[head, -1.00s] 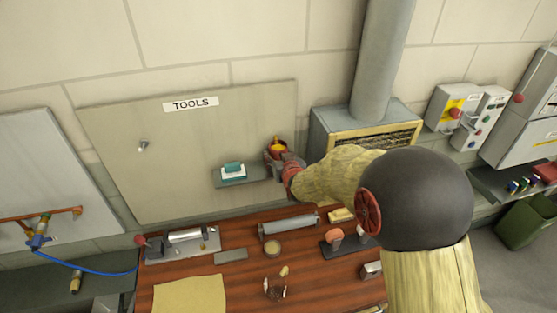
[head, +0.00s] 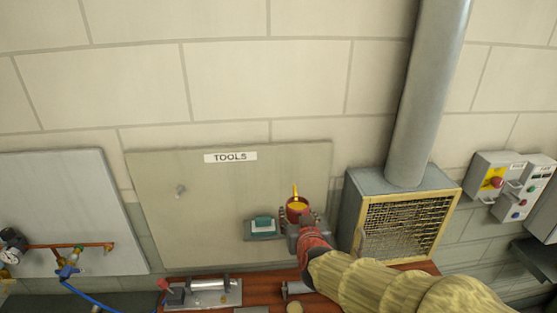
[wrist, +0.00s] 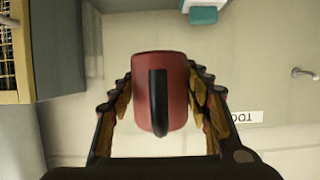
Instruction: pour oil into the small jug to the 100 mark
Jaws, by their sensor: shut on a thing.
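A red oil can (head: 294,213) with a yellow top and a thin yellow spout stands upright in my gripper (head: 298,226), in front of the tools board. In the wrist view, the red can (wrist: 177,95) with its dark handle fills the space between my gripper's fingers (wrist: 161,110), which close on it from both sides. I cannot tell whether its base touches the small wall shelf (head: 262,237) beside it. The small jug cannot be made out in either current view; most of the bench is below the head view.
A teal and white block (head: 263,224) sits on the shelf, left of the can. The board labelled TOOLS (head: 200,235) is behind. A grey box with a mesh front (head: 400,228) stands close on the right. The wooden bench (head: 262,292) is below, with a metal device (head: 210,290).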

